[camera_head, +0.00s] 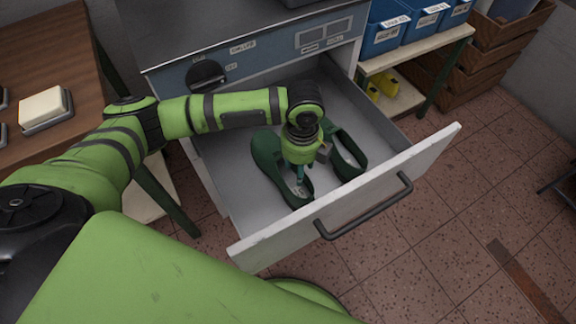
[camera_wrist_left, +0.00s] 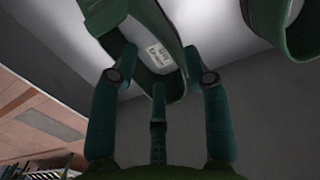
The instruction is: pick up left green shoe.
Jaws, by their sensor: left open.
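The left green shoe (camera_head: 266,152) lies in the open drawer, with its toe toward the cabinet and its open end toward the drawer front. The other green shoe (camera_head: 352,168) lies to its right, partly hidden by my arm. My left gripper (camera_head: 302,176) points down over the open end of the left shoe. In the left wrist view, the spread teal fingers of the gripper (camera_wrist_left: 160,78) reach to both sides of the left shoe (camera_wrist_left: 150,22), with a third finger between. A white label shows inside the shoe. Whether the fingers touch it is unclear.
The drawer front with its dark handle (camera_head: 364,207) stands close to the gripper, and the drawer walls enclose the shoes. The cabinet (camera_head: 250,50) is behind. A wooden table (camera_head: 45,55) is at left; blue bins (camera_head: 385,36) stand at upper right.

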